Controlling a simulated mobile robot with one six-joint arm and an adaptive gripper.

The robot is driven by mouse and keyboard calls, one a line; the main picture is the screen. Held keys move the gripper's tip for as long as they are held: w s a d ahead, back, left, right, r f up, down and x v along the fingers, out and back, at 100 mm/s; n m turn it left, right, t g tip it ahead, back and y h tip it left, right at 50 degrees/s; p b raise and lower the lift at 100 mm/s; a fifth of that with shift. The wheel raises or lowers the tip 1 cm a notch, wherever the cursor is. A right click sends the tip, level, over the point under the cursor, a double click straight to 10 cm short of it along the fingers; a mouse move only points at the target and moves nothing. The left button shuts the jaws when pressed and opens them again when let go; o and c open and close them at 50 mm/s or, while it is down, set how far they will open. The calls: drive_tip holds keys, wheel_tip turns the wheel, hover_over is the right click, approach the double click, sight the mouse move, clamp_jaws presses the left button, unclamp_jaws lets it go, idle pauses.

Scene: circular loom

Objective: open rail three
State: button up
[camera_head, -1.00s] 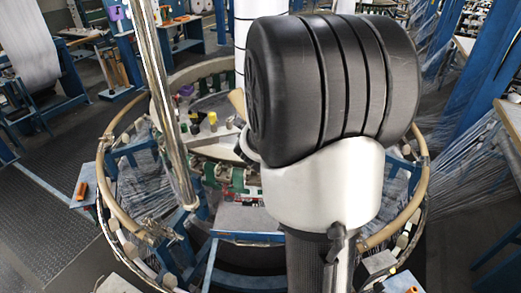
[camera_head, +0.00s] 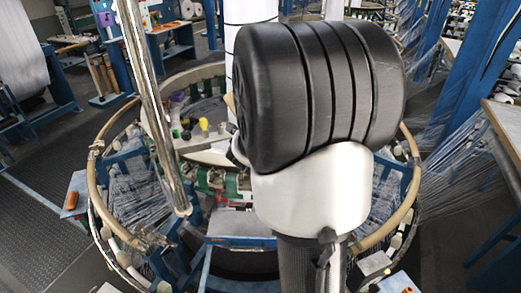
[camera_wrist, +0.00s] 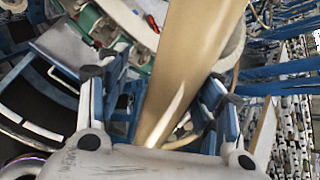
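The circular loom's tan ring rail (camera_head: 93,185) curves around the machine in the head view, with gaps in what I can see of it. A shiny metal pole (camera_head: 150,110) rises at its left front. I cannot tell which part is rail three. In the wrist view my gripper (camera_wrist: 162,88) is open, its two dark-tipped fingers wide apart. A broad tan, wood-coloured bar (camera_wrist: 188,55) runs between the fingers in the picture, without visible contact with either. My arm hides the gripper and the loom's right middle in the head view.
A blue-framed grey step (camera_head: 240,224) stands at the loom's front. An orange-handled item (camera_head: 72,200) lies on a small table at left. A workbench (camera_head: 505,120) stands at right. Dark floor (camera_head: 45,215) is open at left.

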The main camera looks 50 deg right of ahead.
drive_tip(key=v, duration=1.2)
drive_tip(key=s+a+f+m+g+y+b, duration=0.1)
drive_tip(key=s+a+f+m+y+b, duration=0.3)
drive_tip(key=a+f+m+b, duration=0.9)
drive_tip(key=s+a+f+m+g+y+b, duration=0.1)
drive_tip(key=s+a+f+m+y+b, duration=0.3)
drive_tip(key=s+a+f+m+b, duration=0.6)
drive_tip(key=a+f+m+b, duration=0.3)
drive_tip(key=f+m+b, duration=0.1)
drive_tip(key=m, duration=0.6)
drive_tip(key=shift+s+f+y+b, duration=0.3)
drive_tip(key=shift+f+b, duration=0.1)
drive_tip(key=shift+f, duration=0.2)
